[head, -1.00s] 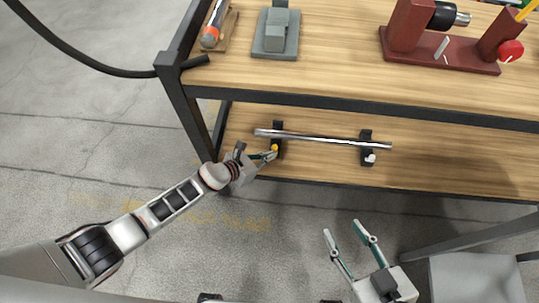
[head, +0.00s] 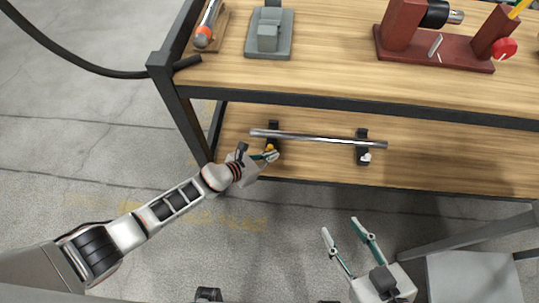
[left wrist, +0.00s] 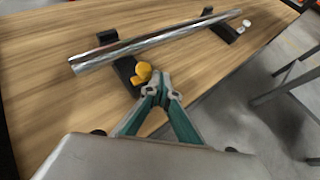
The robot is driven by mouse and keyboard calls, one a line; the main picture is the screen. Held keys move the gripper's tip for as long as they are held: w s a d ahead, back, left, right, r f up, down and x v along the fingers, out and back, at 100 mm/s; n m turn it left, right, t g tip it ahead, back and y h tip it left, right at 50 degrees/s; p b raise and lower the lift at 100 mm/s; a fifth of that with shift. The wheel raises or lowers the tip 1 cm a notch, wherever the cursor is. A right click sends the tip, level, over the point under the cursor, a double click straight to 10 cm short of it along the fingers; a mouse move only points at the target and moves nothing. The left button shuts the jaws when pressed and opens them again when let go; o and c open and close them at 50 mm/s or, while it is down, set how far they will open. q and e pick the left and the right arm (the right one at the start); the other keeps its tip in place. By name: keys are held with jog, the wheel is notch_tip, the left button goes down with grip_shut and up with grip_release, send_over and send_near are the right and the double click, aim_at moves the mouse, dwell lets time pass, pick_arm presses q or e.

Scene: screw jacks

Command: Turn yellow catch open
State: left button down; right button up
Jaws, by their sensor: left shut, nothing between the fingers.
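The yellow catch (left wrist: 142,73) is a small yellow knob on the front of the left black bracket (left wrist: 124,67), on the lower wooden shelf. It also shows in the head view (head: 270,148). My left gripper (left wrist: 160,77) is shut and empty, with its fingertips right beside the yellow catch on its right. I cannot tell whether they touch it. In the head view my left gripper (head: 273,155) reaches in from the left at the shelf's front edge. My right gripper (head: 344,228) is open and empty, in front of the shelf.
A metal bar (head: 320,138) lies across the left bracket and the right bracket (head: 363,142), which has a white knob (head: 366,157). The upper shelf's black front edge (head: 350,106) runs above. A grey block (head: 270,32) and a dark red device (head: 432,50) stand on the upper shelf.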

pick_arm(q)
jog(key=shift+d, duration=0.25)
pick_arm(e)
jog(key=shift+a+r, duration=0.1)
jog(key=shift+r, duration=0.05)
jog(key=shift+w+r, duration=0.1)
jog(key=shift+w, duration=0.1)
dwell(0.3)
pick_arm(q)
jog(key=shift+w+a, duration=0.1)
